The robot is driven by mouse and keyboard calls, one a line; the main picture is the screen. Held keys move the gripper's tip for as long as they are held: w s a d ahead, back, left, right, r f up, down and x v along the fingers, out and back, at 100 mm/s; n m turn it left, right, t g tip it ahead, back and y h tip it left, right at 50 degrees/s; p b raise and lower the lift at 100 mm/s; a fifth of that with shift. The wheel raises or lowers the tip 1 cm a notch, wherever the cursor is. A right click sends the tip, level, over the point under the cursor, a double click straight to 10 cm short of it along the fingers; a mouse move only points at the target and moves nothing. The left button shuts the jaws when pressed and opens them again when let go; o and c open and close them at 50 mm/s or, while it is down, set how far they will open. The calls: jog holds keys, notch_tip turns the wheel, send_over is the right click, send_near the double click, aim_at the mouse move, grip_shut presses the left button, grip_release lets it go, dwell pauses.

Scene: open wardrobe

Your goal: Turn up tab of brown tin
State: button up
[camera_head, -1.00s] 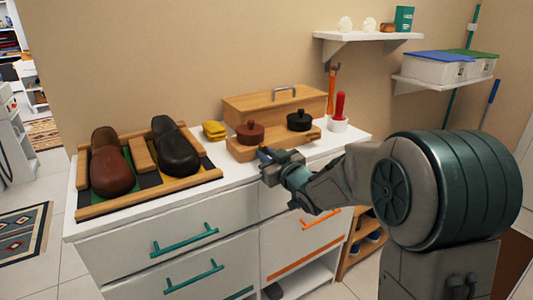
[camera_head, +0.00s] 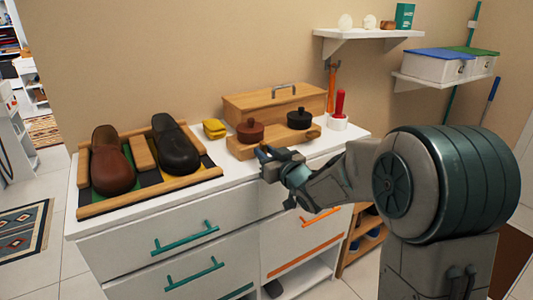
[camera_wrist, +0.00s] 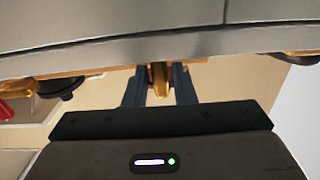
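The brown tin (camera_head: 250,132) is round with a knobbed lid and stands upright at the left of a low wooden tray on the white dresser top. My gripper (camera_head: 263,154) is low at the tray's front edge, just in front of the brown tin. In the wrist view its two dark fingers (camera_wrist: 159,88) stand a little apart. A narrow gold piece (camera_wrist: 159,78), possibly the tin's tab, is between them. I cannot tell whether the fingers press on it. The tab is not distinct in the head view.
A black tin (camera_head: 300,118) stands at the right of the same tray (camera_head: 275,142). A wooden box (camera_head: 275,102) with a metal handle is behind.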

jog(key=p+v, duration=0.1)
jog(key=v, duration=1.2)
jog(key=shift+s+d, duration=0.25)
jog(key=shift+s, duration=0.1)
jog(key=shift+r, duration=0.1)
